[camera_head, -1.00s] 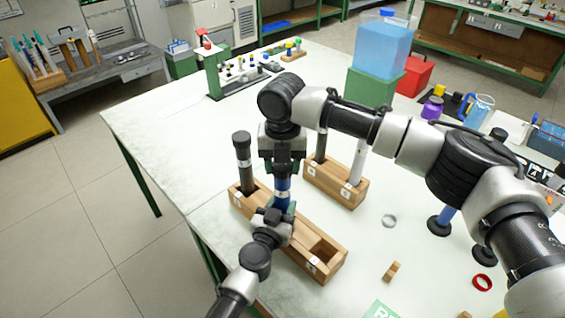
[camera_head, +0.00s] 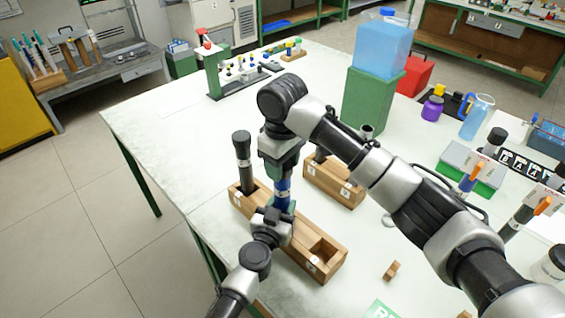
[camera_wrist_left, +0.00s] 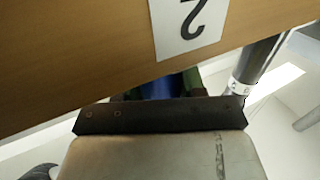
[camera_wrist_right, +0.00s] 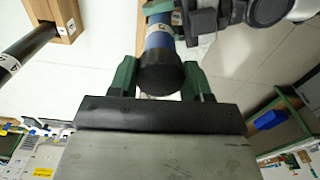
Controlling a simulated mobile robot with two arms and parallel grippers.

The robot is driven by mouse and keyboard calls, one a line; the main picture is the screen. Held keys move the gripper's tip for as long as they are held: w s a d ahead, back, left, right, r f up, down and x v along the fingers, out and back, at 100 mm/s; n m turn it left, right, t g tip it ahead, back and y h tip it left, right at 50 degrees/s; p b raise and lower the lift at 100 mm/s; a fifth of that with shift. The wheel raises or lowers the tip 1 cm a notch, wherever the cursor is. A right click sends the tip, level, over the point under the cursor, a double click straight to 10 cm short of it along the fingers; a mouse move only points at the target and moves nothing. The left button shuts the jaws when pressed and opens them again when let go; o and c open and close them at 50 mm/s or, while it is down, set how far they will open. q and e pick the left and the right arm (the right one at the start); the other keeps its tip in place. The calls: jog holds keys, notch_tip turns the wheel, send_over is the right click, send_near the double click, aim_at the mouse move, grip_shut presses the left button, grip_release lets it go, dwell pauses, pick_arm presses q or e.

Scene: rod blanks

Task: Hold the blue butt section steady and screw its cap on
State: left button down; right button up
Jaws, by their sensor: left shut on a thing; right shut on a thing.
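The blue butt section (camera_head: 283,187) stands upright in a slot of the long wooden block (camera_head: 300,262). My left gripper (camera_head: 281,207) is shut on its lower part, just above the block. My right gripper (camera_head: 281,170) points down from above at its top end. In the right wrist view the green fingers are shut around a black cap (camera_wrist_right: 162,74), which meets the end of the blue section (camera_wrist_right: 159,38). I cannot tell how far the cap is threaded. In the left wrist view a strip of blue (camera_wrist_left: 160,88) shows beneath the block's "2" label.
A dark rod (camera_head: 243,160) stands in the long block's left end; its right end has an empty slot. A second wooden block (camera_head: 335,184) is behind. A green stand with a blue container (camera_head: 383,48) stands further back. A small wooden piece (camera_head: 391,270) lies at front right.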

jog(key=m, duration=0.7)
jog(key=shift+m, duration=0.4)
jog(key=m, duration=0.6)
jog(key=shift+m, duration=0.4)
jog(key=o, duration=1)
jog(key=shift+r, duration=2.2)
jog(key=shift+c, duration=0.3)
